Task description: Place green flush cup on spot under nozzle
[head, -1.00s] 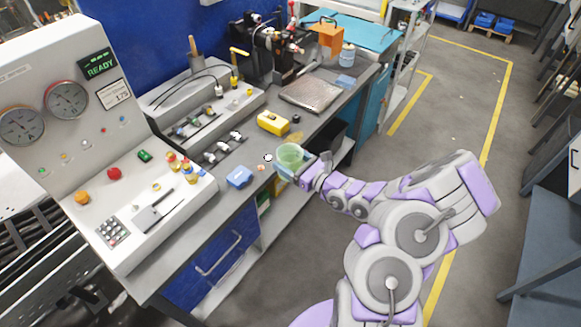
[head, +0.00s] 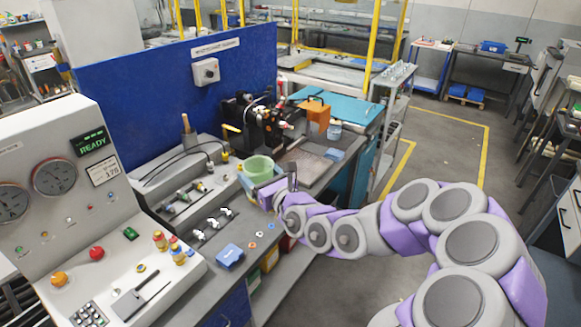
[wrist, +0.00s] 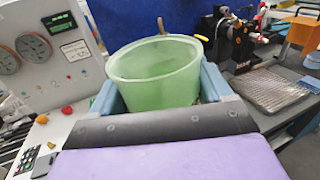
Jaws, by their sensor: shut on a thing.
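The green flush cup (head: 259,168) is upright and looks empty. It also fills the middle of the wrist view (wrist: 154,75), between the two blue fingers of my gripper (wrist: 158,92). My gripper (head: 262,183) is shut on the cup and holds it over the bench. A black device with fittings and a hose (head: 243,122), which may carry the nozzle, stands behind the cup. It also shows at the right of the wrist view (wrist: 238,40). I cannot make out the nozzle tip or the spot under it.
The control panel (head: 60,170) stands at the left. A sloped unit with fittings (head: 190,190) lies left of the cup. A metal perforated plate (wrist: 268,90) and an orange block (head: 313,117) are to the right. A blue block (head: 230,255) lies in front.

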